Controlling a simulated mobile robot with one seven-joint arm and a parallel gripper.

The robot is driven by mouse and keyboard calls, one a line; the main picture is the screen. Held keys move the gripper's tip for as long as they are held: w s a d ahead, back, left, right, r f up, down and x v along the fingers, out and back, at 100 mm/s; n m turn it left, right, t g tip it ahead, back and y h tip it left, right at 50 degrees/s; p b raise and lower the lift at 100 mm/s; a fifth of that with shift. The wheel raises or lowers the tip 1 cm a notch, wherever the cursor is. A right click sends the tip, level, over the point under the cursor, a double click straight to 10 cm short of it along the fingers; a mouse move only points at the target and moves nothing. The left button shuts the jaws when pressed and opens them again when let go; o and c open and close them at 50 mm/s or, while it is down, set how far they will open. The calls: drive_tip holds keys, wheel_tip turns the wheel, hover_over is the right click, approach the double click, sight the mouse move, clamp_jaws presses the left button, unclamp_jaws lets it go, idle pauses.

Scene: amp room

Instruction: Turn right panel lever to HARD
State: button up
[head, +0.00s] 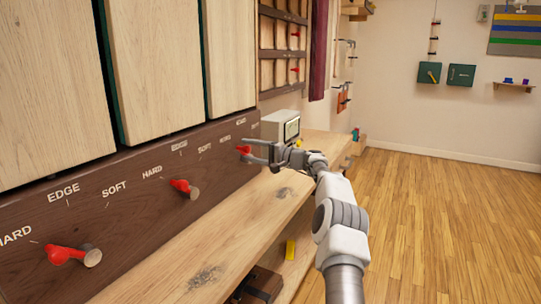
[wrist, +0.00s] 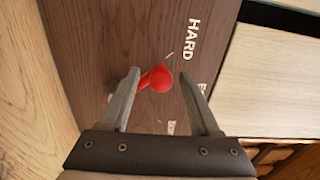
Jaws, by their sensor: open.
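The right panel lever (head: 244,149) is red and sits on the dark brown strip (head: 130,190) under the wooden panels. In the wrist view the red lever (wrist: 161,78) shows its round knob end-on, with the HARD label (wrist: 193,40) and a short pale tick just above it. Parts of the other two labels show to the right and below. My gripper (head: 247,149) is open, with one finger on each side of the lever. In the wrist view my gripper (wrist: 158,82) shows a gap beside the knob; contact and the lever's exact setting cannot be told.
Two more red levers, the middle one (head: 183,187) and the left one (head: 68,254), stick out from the strip. A wooden bench (head: 235,205) runs below it. A small grey device with a screen (head: 281,126) stands behind my gripper. The wood floor at right is clear.

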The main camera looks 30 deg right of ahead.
drive_tip(key=p+v, duration=0.2)
drive_tip(key=v, duration=1.5)
